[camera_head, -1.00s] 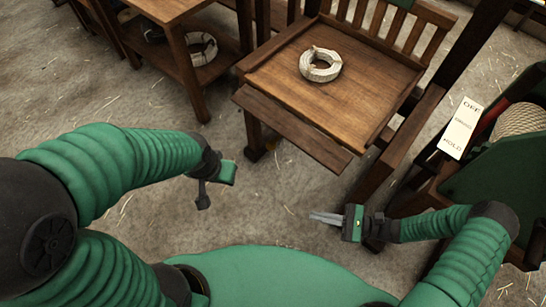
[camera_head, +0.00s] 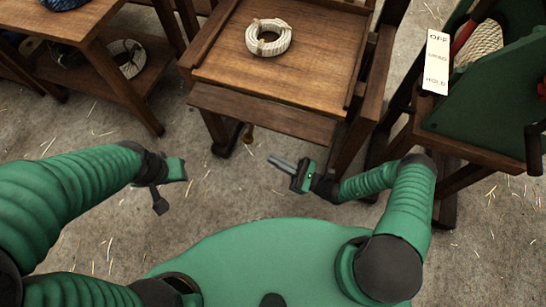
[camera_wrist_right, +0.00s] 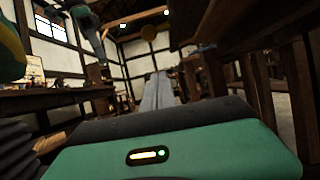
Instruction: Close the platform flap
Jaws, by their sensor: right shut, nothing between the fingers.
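The platform flap (camera_head: 262,115) is a brown wooden board along the front edge of the wooden platform (camera_head: 225,70). It sits below the platform's top and slopes down at the front; its exact angle is hard to tell. My right gripper (camera_head: 273,161) is shut and empty, in front of the flap and lower in the picture, with a gap of floor showing between. Its closed grey fingers also show in the right wrist view (camera_wrist_right: 159,92). My left gripper (camera_head: 172,187) hangs to the left over the floor, apart from the flap; its jaws are unclear.
A coil of pale rope (camera_head: 269,38) lies on the platform. A wooden side table (camera_head: 90,22) with a shelf stands at left. At right is a green-panelled stand (camera_head: 492,105) with a white OFF/HOLD sign (camera_head: 436,62). Straw-strewn floor (camera_head: 95,130) is open between.

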